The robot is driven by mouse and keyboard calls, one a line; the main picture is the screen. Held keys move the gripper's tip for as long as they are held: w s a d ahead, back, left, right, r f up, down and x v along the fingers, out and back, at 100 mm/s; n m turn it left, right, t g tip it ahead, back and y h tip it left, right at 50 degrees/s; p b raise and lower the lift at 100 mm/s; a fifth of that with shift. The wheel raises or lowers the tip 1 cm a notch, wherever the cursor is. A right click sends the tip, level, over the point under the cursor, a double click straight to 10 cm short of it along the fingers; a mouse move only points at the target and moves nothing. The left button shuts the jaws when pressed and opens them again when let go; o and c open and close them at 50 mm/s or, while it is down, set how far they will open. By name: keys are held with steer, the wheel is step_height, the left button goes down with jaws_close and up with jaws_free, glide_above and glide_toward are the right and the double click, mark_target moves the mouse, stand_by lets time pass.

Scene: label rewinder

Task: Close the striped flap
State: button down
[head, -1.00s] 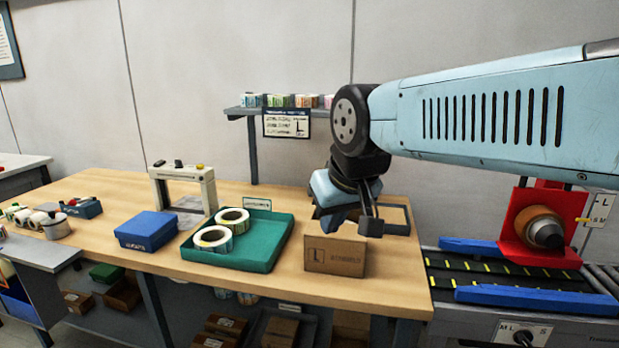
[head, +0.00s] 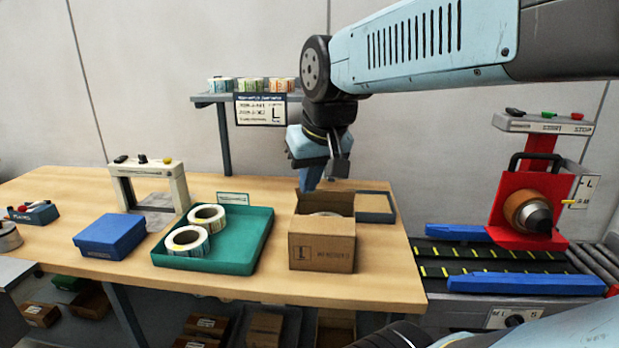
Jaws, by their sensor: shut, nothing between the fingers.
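An open cardboard box (head: 322,245) stands near the front edge of the workbench, with a pale roll (head: 323,214) partly visible inside. No stripes show clearly on its visible parts, so I cannot tell which flap is the striped one. My gripper (head: 310,182) points down just above the back left of the box. It is shut and empty. Its lower end partly overlaps the box's back edge in the view, and I cannot tell whether it touches the box.
A green tray (head: 262,238) with two label rolls and a blue box (head: 110,236) lie left of the cardboard box. A red rewinder (head: 529,190) stands above a yellow-marked belt (head: 470,266) at the right.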

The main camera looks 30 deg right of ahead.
steer(key=w+d+r+m+g, duration=0.1)
steer(key=w+d+r+m, duration=0.1)
steer(key=w+d, duration=0.35)
steer(key=w+d+r+m+g, duration=0.1)
steer(key=w+d+r+g, duration=0.1)
steer(key=w, duration=0.6)
steer(key=m+g, duration=0.3)
glide_above(325, 192)
steer(key=w+d, duration=0.2)
steer(key=shift+y, duration=0.3)
steer(key=f, duration=1.4)
steer(key=shift+a+f, duration=0.25)
steer(key=shift+f, duration=0.15)
steer(key=shift+s+a+f, duration=0.35)
steer(key=shift+s+f, duration=0.2)
